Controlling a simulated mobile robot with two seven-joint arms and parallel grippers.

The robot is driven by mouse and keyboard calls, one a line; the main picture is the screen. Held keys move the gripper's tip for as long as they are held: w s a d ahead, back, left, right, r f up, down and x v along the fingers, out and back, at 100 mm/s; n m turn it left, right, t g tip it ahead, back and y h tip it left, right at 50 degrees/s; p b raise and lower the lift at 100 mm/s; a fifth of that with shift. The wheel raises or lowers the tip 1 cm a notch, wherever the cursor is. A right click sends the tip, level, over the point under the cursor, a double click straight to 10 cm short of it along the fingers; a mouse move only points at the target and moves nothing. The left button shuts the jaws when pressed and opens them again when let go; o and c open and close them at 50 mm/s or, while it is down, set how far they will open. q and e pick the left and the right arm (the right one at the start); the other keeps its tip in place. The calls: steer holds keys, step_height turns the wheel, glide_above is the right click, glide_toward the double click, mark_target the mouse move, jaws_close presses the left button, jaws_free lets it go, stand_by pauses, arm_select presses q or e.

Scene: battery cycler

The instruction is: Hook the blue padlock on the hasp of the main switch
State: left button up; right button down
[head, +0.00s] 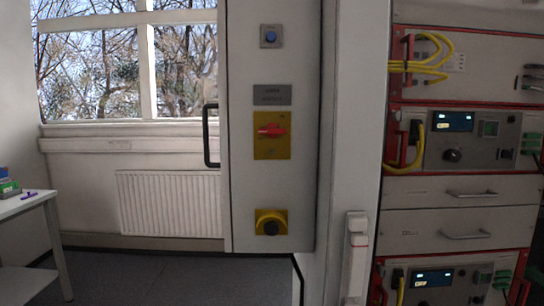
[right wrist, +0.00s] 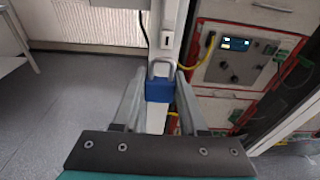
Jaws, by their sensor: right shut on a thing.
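The blue padlock (right wrist: 158,90) is between the fingertips of my right gripper (right wrist: 160,98), which is shut on it. Its grey shackle (right wrist: 161,66) points up, away from the gripper. The main switch, a red handle (head: 272,130) on a yellow plate (head: 272,150), is on the front of the grey cabinet (head: 240,190) in the head view. The handle lies about level; the hasp is too small to make out. The padlock and my right gripper do not show in the head view. My left gripper is in neither view.
A yellow-and-black control (head: 271,222) and a blue button (head: 270,36) share the cabinet front. A black door handle (head: 209,135) sticks out at its left. A rack (head: 460,219) with yellow cables stands right, a white table (head: 35,200) left. The floor between is clear.

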steer(key=shift+w+r, duration=0.1)
steer(key=w+r, duration=0.4)
steer(key=w, duration=0.3)
steer(key=shift+w+r, duration=0.2)
steer(key=shift+r, duration=0.15)
steer(key=a+r+n+g+y, duration=0.1)
steer(key=a+n+g+y, duration=0.7)
steer(key=a+n+y, duration=0.4)
steer(key=shift+a+r+g+y, duration=0.35)
steer(key=shift+a+y, duration=0.4)
steer(key=shift+y, duration=0.45)
